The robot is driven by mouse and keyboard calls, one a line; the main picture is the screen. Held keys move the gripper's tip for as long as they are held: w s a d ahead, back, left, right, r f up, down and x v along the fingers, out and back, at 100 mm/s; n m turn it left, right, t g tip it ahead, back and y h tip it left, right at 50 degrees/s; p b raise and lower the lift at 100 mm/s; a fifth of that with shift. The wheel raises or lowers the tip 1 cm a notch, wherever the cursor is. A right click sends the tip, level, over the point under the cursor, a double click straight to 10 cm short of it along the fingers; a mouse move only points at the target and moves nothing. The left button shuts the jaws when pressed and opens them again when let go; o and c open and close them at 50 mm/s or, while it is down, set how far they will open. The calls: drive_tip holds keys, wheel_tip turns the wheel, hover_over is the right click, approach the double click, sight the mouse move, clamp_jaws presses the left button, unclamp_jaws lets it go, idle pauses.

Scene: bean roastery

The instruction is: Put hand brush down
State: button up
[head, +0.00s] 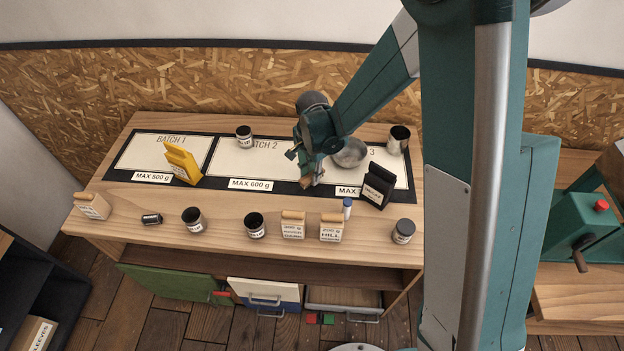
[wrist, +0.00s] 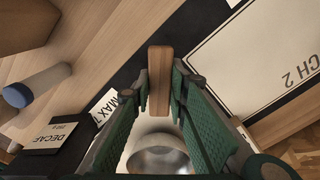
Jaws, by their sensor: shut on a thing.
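The hand brush shows as a narrow brown wooden piece (wrist: 160,70) between my fingertips in the wrist view. My gripper (wrist: 161,92) is shut on it. In the head view my gripper (head: 310,178) points down over the front part of the mat, between the BATCH 2 area and the third area, with a bit of brown wood (head: 305,183) at its tips. The brush's bristles are hidden, and I cannot tell whether it touches the mat. The black-bordered mat (head: 216,157) lies on the wooden table (head: 140,208).
A metal bowl (head: 350,154) stands close behind my gripper, with a metal cup (head: 398,139) farther right. A black DECAF bag (head: 377,186) and a blue-capped cylinder (head: 346,209) are to the right. Jars and tan packs (head: 292,225) line the front.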

drive_tip(key=shift+f, duration=1.25)
drive_tip(key=shift+f, duration=0.15)
drive_tip(key=o, duration=0.9)
drive_tip(key=shift+r, duration=0.2)
drive_tip(key=shift+r, duration=6)
